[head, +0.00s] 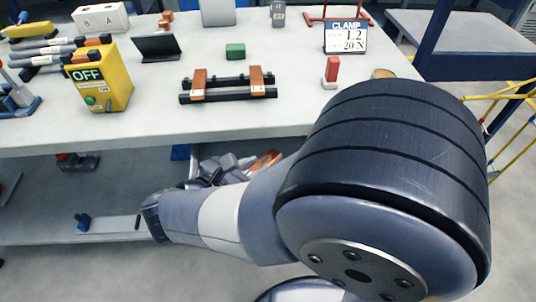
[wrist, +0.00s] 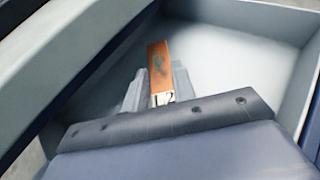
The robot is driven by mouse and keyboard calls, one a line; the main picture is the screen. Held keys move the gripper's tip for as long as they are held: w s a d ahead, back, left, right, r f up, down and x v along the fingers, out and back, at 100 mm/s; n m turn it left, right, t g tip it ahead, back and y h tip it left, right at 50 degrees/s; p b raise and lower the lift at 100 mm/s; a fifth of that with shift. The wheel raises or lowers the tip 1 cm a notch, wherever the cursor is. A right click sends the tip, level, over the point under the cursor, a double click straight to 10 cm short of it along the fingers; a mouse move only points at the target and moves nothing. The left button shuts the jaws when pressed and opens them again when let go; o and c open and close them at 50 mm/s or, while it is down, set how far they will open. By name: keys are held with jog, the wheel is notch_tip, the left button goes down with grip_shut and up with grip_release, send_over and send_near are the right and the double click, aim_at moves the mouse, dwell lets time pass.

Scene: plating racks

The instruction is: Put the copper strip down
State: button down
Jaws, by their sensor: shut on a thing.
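A copper strip (wrist: 159,66) with a dark blotch and a white tag reading 2 at its near end is between the fingers of my gripper (wrist: 160,88) in the wrist view. My gripper is shut on it. The strip points away from the wrist, over a pale, walled, tray-like space (wrist: 225,65). In the head view the strip (head: 266,160) and my gripper (head: 226,170) show below the bench's front edge, partly hidden by my arm. I cannot tell whether the strip touches the floor of that space.
On the bench (head: 290,115), two tagged copper strips (head: 199,83) (head: 256,80) lie across a black rack (head: 228,93). A yellow OFF box (head: 100,78), a green block (head: 235,51), a red block (head: 332,70) and a CLAMP sign (head: 346,38) stand nearby. A shelf (head: 50,210) runs below.

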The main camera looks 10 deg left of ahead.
aim_at(263, 165)
jog(key=shift+f+b+x, duration=0.2)
jog(key=shift+b+x, duration=0.1)
jog(key=shift+x, duration=0.8)
jog(key=shift+f+b+x, duration=0.2)
jog(key=shift+b+x, duration=0.1)
jog(key=shift+x, duration=0.85)
jog(key=shift+s+a, duration=0.1)
jog(key=shift+s, duration=0.05)
jog(key=shift+f, duration=0.15)
jog(key=c, duration=1.2)
grip_release()
jog(key=shift+o, duration=0.2)
jog(key=shift+s+a+r, duration=0.15)
jog(key=shift+r, duration=0.1)
jog(key=shift+p+v, duration=0.95)
jog(key=shift+v, duration=2.6)
jog(key=shift+s+f, duration=0.1)
